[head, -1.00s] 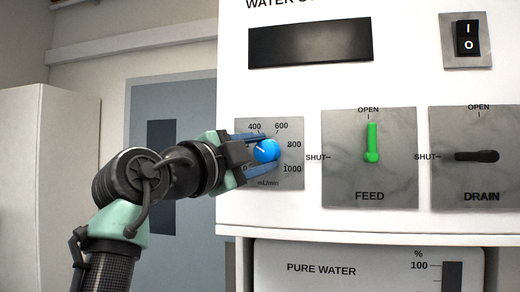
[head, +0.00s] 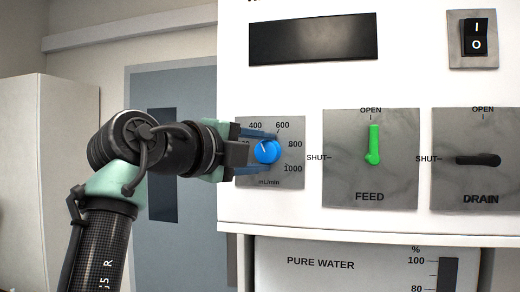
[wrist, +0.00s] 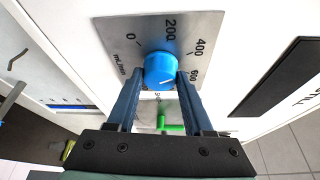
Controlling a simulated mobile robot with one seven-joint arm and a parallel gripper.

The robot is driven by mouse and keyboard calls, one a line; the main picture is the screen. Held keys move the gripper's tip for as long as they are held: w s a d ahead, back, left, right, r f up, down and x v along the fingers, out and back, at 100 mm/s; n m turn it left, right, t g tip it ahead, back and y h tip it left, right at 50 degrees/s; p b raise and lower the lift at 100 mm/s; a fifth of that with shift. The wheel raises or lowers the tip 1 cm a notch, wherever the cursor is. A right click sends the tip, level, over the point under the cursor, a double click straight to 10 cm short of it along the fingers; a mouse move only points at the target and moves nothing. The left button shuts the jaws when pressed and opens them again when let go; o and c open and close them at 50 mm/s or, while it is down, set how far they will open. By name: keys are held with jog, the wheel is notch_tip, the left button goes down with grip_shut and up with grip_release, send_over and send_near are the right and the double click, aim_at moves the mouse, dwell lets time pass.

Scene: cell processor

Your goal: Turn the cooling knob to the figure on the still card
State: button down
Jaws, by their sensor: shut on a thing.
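The blue cooling knob (head: 267,152) sits on a grey plate (head: 295,180) marked in mL/min, with 400, 600, 800 and 1000 readable in the head view. My gripper (head: 262,149) reaches in from the left and is shut on the knob, one finger above and one below. In the wrist view the knob (wrist: 161,70) lies between the tips of my gripper (wrist: 161,82), with 0, 200, 400 and 600 around it. No still card is visible.
Right of the knob are the green FEED handle (head: 373,145), upright at OPEN, and the black DRAIN handle (head: 479,160), pointing toward SHUT. Above are a blank dark display (head: 313,39) and an I/O switch (head: 479,38). A PURE WATER panel (head: 320,264) is below.

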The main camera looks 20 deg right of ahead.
dwell(0.3)
jog(key=shift+c, duration=1.5)
grip_release()
jog(key=b+v, duration=0.5)
jog(key=v, duration=0.8)
